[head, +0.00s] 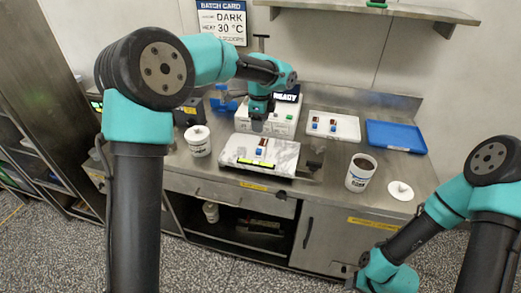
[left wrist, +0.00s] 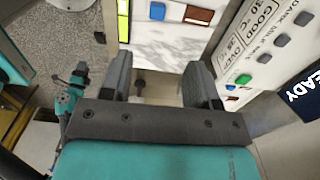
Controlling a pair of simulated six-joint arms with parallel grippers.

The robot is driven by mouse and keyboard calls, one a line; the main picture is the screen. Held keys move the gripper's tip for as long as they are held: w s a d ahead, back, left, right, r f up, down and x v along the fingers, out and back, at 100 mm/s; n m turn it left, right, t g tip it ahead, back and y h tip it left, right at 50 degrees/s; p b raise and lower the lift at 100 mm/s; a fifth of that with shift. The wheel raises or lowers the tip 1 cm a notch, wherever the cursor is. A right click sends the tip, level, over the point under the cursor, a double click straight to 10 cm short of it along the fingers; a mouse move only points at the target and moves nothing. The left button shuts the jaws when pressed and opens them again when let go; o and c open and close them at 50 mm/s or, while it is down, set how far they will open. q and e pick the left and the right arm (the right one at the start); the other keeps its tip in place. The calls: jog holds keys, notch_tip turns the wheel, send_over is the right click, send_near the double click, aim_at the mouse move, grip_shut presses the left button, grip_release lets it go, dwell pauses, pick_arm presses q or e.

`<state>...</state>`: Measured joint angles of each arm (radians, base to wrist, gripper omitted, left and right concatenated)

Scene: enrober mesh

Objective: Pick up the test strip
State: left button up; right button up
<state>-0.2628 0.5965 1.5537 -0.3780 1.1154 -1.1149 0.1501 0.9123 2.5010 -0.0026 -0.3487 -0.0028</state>
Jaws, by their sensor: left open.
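A small strip with a blue block and a brown end (head: 262,149), which looks like the test strip, lies on the marbled white slab (head: 285,157). In the left wrist view its blue block (left wrist: 157,11) and brown piece (left wrist: 198,16) show at the top edge, beyond the fingertips. My left gripper (head: 257,127) hangs just behind the slab, near the white READY box. In the left wrist view its two fingers (left wrist: 157,68) are apart with nothing between them. My right arm is at the lower right; its fingers cannot be made out.
A white tray (head: 347,136) holds similar blue-and-brown pieces. A blue tray (head: 395,137) lies right of it. A white tub (head: 199,146) stands left of the slab; an open tub of brown stuff (head: 360,174) and a white lid (head: 400,192) are at the right. The READY box (head: 283,115) stands behind.

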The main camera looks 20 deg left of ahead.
pick_arm(q)
send_over(259, 150)
jog(key=f, duration=0.6)
jog(key=shift+w+d+f, duration=0.15)
jog(key=shift+w+f, duration=0.15)
jog(key=shift+f, duration=0.1)
jog(key=shift+s+a+f, duration=0.1)
jog(key=shift+s+f, duration=0.05)
jog(key=shift+f, duration=1.15)
jog(key=shift+s+a+f, duration=0.1)
jog(key=shift+f, duration=1.2)
jog(key=shift+c, duration=0.3)
jog(key=c, duration=0.9)
jog(key=shift+r, duration=0.15)
jog(key=shift+c, duration=0.2)
